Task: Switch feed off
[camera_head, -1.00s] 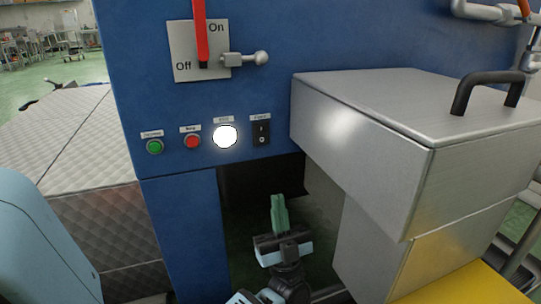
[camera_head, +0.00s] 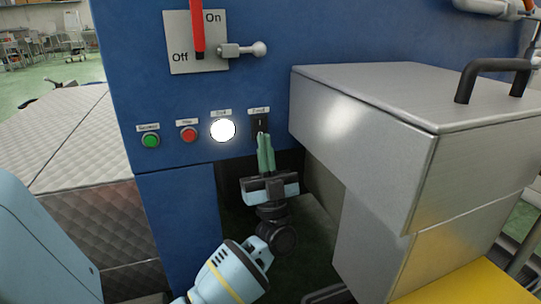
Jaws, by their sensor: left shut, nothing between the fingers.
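The black rocker switch (camera_head: 260,121) sits at the right end of the button row on the blue panel. The label (camera_head: 259,111) above it is too small to read surely. Its upper part with the I mark shows; my fingers hide the lower part. I cannot tell which side is pressed in. My left gripper (camera_head: 264,137) points up with its green fingers shut and empty. Its fingertips are at the switch's lower half in the picture; I cannot tell if they touch it. My right gripper is not in view.
Left of the switch are a lit white button (camera_head: 223,130), a red button (camera_head: 189,134) and a green button (camera_head: 150,140). Above is a red lever (camera_head: 197,32) on an On/Off plate (camera_head: 181,38). A metal box (camera_head: 385,110) juts out close on the right.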

